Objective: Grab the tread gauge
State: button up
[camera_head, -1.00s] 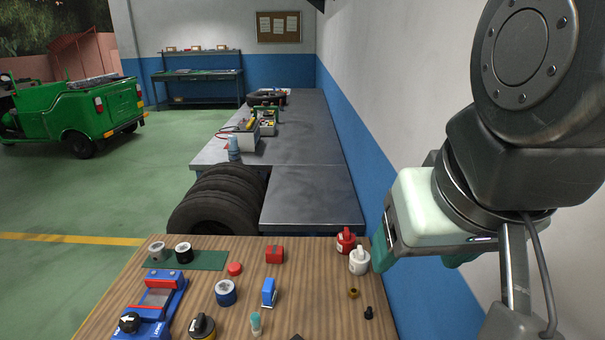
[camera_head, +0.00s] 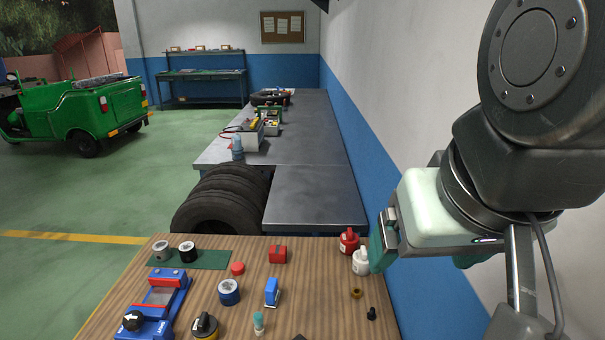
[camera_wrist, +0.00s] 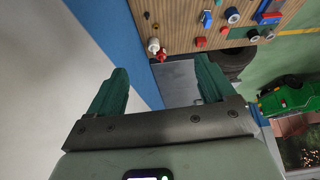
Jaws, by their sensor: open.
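A small upright blue tool (camera_head: 272,292) with a pale side stands on the wooden table and looks most like the tread gauge, though I cannot read any marking on it. It also shows near the top of the wrist view (camera_wrist: 207,18). My gripper (camera_head: 420,258) is to the right of the table, raised beside the wall and well away from the blue tool. In the wrist view its two green fingers (camera_wrist: 160,72) are spread apart with nothing between them.
Around the blue tool are a blue-ringed roll (camera_head: 229,291), a red box (camera_head: 278,254), a teal-capped vial (camera_head: 258,323) and a black-yellow round item (camera_head: 205,326). Red (camera_head: 349,240) and white (camera_head: 361,262) bottles stand near my gripper. A blue fixture (camera_head: 160,304) lies left. The wall (camera_head: 400,130) is close on the right.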

jog(key=w+a+f+m+g+y, duration=0.4)
jog(key=w+a+f+g+y, duration=0.1)
jog(key=w+a, duration=0.5)
jog(key=m+t+y, duration=0.2)
jog(key=m+y, duration=1.1)
jog(key=m, duration=0.3)
send_over(276, 290)
notch_tip(276, 290, down, 30)
jog(key=shift+w+r, duration=0.1)
notch_tip(276, 290, down, 8)
jog(key=shift+a, duration=0.1)
jog(key=shift+w+a+r, duration=0.1)
jog(key=shift+w+a, duration=0.05)
jog(key=shift+a, duration=0.6)
jog(key=shift+w+a+r, duration=0.1)
jog(key=shift+a, duration=0.6)
jog(key=shift+c, duration=0.3)
jog(key=c, duration=1)
